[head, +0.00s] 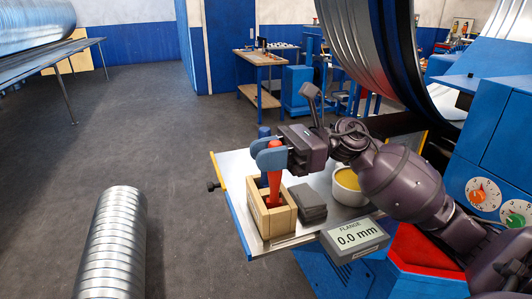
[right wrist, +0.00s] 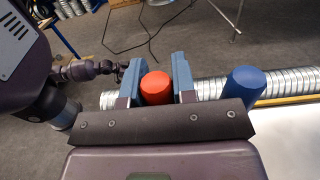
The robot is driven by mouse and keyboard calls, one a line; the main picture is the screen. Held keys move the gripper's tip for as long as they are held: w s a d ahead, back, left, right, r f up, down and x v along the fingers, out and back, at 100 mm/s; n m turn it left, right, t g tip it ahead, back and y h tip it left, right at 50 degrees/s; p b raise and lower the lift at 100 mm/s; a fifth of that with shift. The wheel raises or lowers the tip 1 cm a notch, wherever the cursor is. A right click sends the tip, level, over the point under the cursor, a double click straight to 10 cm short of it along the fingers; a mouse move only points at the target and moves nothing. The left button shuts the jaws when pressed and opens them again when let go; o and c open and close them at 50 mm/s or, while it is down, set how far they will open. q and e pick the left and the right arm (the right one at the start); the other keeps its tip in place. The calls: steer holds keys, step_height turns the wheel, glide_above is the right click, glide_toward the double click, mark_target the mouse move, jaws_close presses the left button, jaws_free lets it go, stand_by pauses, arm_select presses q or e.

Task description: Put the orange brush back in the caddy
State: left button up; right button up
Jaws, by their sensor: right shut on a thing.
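The orange brush (head: 274,186) stands upright, its lower part inside the wooden caddy (head: 270,224) on the side table. My right gripper (head: 271,160) is shut on the brush's upper end, above the caddy. In the right wrist view the brush's round top (right wrist: 156,86) sits between the two blue fingers. Whether the brush rests on the caddy's floor is hidden by its walls. A blue-handled tool (head: 264,132) stands just behind the gripper; its top (right wrist: 245,84) also shows in the right wrist view.
The metal side table (head: 232,184) also holds dark flat blocks (head: 308,203), a bowl of yellow stuff (head: 347,187) and a flange display (head: 354,238) reading 0.0 mm. A ribbed duct (head: 113,245) lies on the floor at left. The floor between is clear.

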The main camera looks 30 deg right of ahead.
steer(key=shift+f, duration=0.1)
steer(key=o, duration=0.9)
steer(key=shift+r, duration=0.2)
steer(key=shift+d+f, duration=0.1)
steer(key=shift+d, duration=0.2)
steer(key=b+v, duration=0.2)
steer(key=v, duration=0.9)
steer(key=shift+d+b, duration=0.2)
steer(key=shift+b, duration=0.1)
